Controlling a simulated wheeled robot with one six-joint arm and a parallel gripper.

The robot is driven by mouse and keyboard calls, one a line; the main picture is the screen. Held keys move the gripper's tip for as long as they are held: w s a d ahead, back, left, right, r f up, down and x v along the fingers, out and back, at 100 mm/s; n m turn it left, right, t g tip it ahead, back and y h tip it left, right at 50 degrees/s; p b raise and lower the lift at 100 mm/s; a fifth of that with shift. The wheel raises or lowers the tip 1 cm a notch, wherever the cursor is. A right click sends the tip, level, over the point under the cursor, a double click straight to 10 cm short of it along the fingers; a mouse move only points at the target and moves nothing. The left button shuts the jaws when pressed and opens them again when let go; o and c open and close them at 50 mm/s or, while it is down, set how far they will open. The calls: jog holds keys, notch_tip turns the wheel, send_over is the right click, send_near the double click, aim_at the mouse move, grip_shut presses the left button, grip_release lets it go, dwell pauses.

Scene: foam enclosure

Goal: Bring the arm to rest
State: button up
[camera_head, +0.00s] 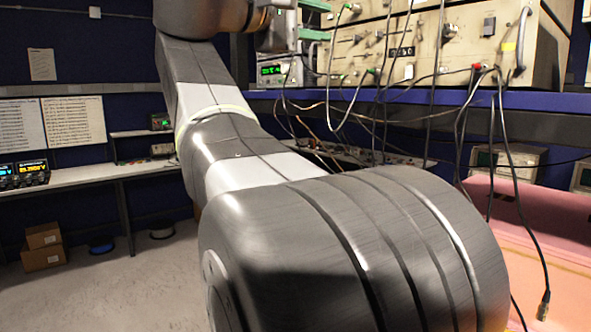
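My arm (240,150) fills the middle of the view, with dark grey and white links. It runs from the large joint at the lower right up to the top centre. Another joint of my arm shows at the top, partly cut off by the frame edge. My gripper is not clearly visible, so I cannot see its fingers or anything in them.
Rack equipment (430,45) with hanging cables stands on a blue shelf (540,103) at the upper right. A pink foam surface (560,215) lies at the right. A white bench (80,176) with instruments is at the left. Cardboard boxes (43,247) sit on open grey floor (120,290).

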aim_at(375, 34)
jog(key=p+x, duration=0.3)
jog(key=x, duration=1)
jog(key=shift+w+d, duration=0.15)
jog(key=shift+d, duration=0.1)
jog(key=shift+a, duration=0.15)
